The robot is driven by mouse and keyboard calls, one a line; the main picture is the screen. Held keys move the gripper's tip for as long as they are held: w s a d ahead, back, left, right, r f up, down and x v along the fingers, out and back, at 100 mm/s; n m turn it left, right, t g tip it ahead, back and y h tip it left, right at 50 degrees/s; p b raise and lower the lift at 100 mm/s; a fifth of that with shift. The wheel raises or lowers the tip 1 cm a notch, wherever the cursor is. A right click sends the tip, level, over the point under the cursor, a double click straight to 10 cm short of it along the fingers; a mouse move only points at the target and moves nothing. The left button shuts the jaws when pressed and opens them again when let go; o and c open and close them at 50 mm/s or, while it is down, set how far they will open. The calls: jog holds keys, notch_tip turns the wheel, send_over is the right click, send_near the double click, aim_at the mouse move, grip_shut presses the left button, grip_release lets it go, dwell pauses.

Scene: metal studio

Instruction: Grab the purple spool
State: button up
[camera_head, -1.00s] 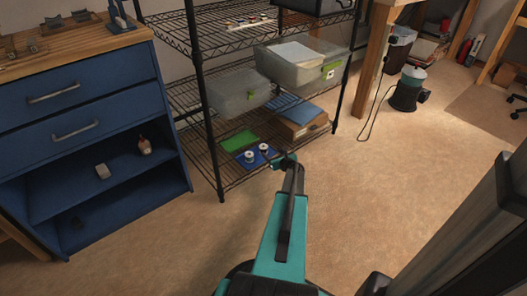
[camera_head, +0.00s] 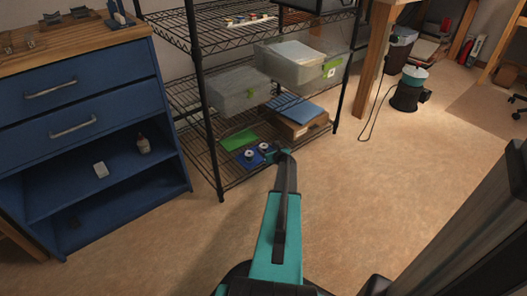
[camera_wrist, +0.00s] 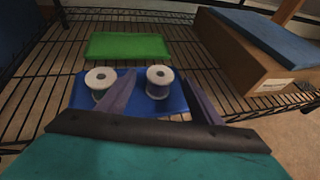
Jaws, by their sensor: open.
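Two spools with pale round tops stand upright on a blue mat (camera_wrist: 140,104) on the wire shelf. In the wrist view the left spool (camera_wrist: 100,80) looks grey-white. The right spool (camera_wrist: 159,82) has a faintly purplish winding, but its colour is hard to tell. Both also show small in the head view, the left one (camera_head: 249,154) and the right one (camera_head: 264,147). My gripper (camera_wrist: 160,80) is open, with the right spool appearing between its two dark fingers. The left finger partly covers the left spool's edge. I cannot tell contact.
A green pad (camera_wrist: 128,46) lies behind the spools. A cardboard box (camera_wrist: 252,62) with a blue top stands to the right. A shelf post (camera_head: 205,120) and clear plastic bins (camera_head: 238,92) on the shelf above limit the space. The floor in front is clear.

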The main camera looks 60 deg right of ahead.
aim_at(263, 146)
jog(key=shift+w, duration=0.15)
jog(key=shift+b+x, duration=1)
jog(key=shift+x, duration=0.9)
jog(key=shift+w+d+f, duration=0.35)
jog(key=shift+w+d, duration=0.1)
jog(key=shift+w, duration=0.05)
jog(key=shift+c, duration=0.5)
jog(key=c, duration=1)
